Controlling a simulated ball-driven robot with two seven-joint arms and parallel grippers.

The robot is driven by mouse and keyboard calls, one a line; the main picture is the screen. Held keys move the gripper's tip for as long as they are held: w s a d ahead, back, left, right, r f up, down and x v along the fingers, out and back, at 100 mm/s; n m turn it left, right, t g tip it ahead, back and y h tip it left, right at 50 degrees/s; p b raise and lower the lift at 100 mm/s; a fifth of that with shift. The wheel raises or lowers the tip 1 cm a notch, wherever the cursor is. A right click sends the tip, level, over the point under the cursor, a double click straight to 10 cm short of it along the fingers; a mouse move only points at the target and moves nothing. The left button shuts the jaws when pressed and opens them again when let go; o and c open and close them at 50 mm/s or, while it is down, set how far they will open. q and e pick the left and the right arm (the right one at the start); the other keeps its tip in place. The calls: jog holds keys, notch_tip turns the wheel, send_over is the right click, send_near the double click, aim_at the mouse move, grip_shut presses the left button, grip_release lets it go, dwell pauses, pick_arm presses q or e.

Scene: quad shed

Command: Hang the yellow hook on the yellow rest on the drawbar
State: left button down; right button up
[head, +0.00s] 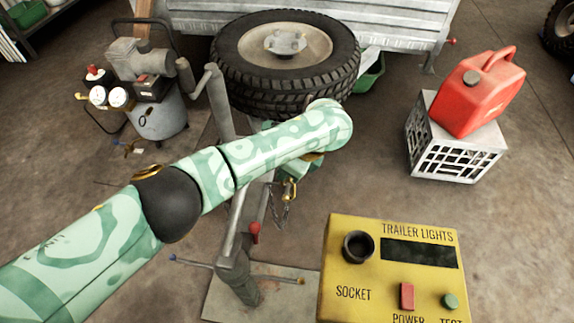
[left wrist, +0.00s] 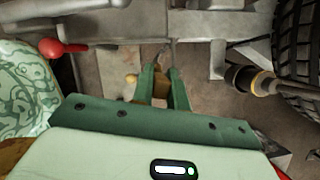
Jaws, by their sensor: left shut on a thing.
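My left gripper (left wrist: 161,80) is shut on a yellow-brown piece (left wrist: 160,88) between its green fingers, which looks like the yellow hook. In the head view my arm covers most of this gripper (head: 291,176). The yellow hook (head: 290,190) shows just below it, with a short chain (head: 280,212) hanging beside the grey drawbar. The rest is not clear in the head view. My right gripper is not in view.
A grey upright post (head: 221,105) and a red-knobbed lever (head: 254,233) stand close to my left arm. A spare tyre (head: 230,72) is behind it. The yellow trailer-lights box (head: 340,285) is in front. A red fuel can (head: 480,95) sits on a white crate (head: 424,140) at right.

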pick_arm(q)
jog(key=shift+f+b, duration=0.4)
jog(key=shift+f, duration=0.9)
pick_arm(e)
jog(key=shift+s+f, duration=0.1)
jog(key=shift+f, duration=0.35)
pick_arm(q)
jog(key=c, duration=0.8)
grip_release()
jog(key=shift+r+p, duration=2.8)
jog(key=shift+r, duration=1.75)
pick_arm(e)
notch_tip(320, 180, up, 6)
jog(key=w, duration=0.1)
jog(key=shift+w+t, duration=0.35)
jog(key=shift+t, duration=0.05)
